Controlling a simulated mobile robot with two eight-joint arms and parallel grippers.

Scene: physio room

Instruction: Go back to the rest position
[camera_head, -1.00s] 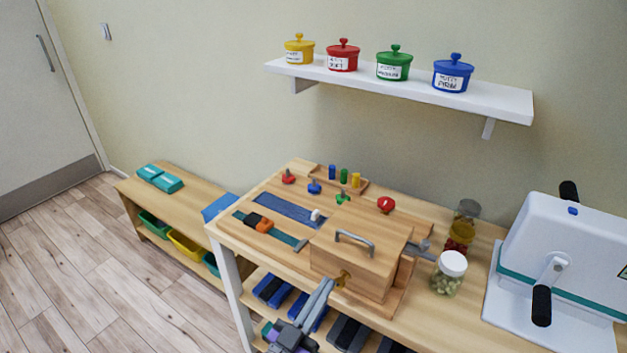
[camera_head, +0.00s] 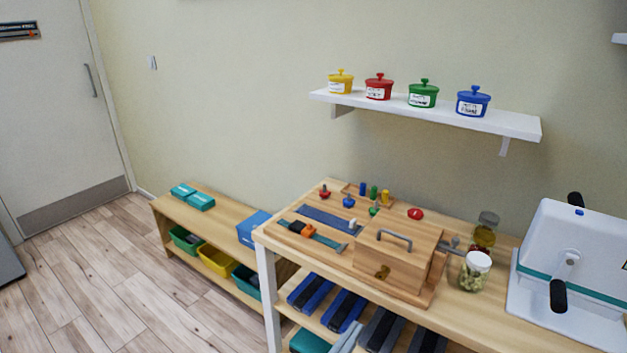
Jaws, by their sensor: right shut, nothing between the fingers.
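My right gripper (camera_head: 347,339) shows only as pale grey fingers at the bottom edge, in front of the lower shelf of the wooden workbench. The fingers are together and empty, apart from the wooden box and its brass latch. The rest of this gripper is cut off by the frame. My left gripper is not in view. The wooden activity board (camera_head: 300,241) on the workbench (camera_head: 470,306) carries the lidded wooden box (camera_head: 400,262) with a grey handle, and its lid is down.
A glass jar with a white lid (camera_head: 475,272) and a white machine with black handles (camera_head: 575,255) stand right of the board. A wall shelf (camera_head: 510,124) holds several coloured pots. A low bench (camera_head: 225,212) with bins stands left.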

